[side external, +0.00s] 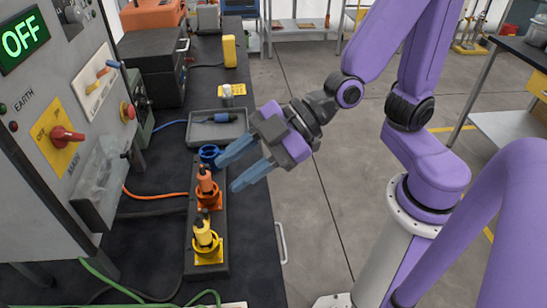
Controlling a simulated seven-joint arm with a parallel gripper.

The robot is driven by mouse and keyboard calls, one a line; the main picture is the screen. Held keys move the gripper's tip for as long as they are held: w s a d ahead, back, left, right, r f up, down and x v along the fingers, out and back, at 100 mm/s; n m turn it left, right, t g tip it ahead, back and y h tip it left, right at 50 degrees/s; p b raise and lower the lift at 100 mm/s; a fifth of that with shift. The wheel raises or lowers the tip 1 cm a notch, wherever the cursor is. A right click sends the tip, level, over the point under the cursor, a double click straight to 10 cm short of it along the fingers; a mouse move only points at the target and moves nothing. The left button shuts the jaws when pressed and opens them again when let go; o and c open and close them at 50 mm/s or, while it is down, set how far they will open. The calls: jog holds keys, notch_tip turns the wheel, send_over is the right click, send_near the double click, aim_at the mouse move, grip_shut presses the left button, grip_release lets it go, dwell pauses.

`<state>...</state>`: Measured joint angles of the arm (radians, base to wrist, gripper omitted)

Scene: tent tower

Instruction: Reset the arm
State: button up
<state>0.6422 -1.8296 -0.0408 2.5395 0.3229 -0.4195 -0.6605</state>
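My gripper (236,170) is in the side external view, at the end of my purple arm. Its two blue fingers are spread apart with nothing between them. It hangs beside and above a dark holder strip (222,257) on the bench, close to its far end. The strip carries a blue ring socket (209,155), an orange plug (206,186) and a yellow plug (205,238), both upright. One finger's tip is near the blue socket in the picture; I cannot tell how far apart they are.
A grey tray (240,138) holds a blue connector (221,117). A grey panel (60,95) with an OFF display (25,40) and a red-handled switch (66,135) stands at left. Cables cross the dark bench. A yellow device (229,51) stands behind. Open floor (310,215) lies right of the bench.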

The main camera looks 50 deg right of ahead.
jog(key=s+d+f+m+g+h, duration=0.2)
jog(key=s+d+h, duration=0.3)
jog(key=d, duration=0.5)
jog(key=s+d+f+m+g+h, duration=0.2)
jog(key=s+d+g+h, duration=0.2)
jog(key=d, duration=0.5)
jog(key=shift+s+d+h, duration=0.35)
jog(key=shift+s+h, duration=0.05)
jog(key=shift+s, duration=0.3)
jog(key=shift+a+f, duration=0.1)
jog(key=shift+f, duration=0.05)
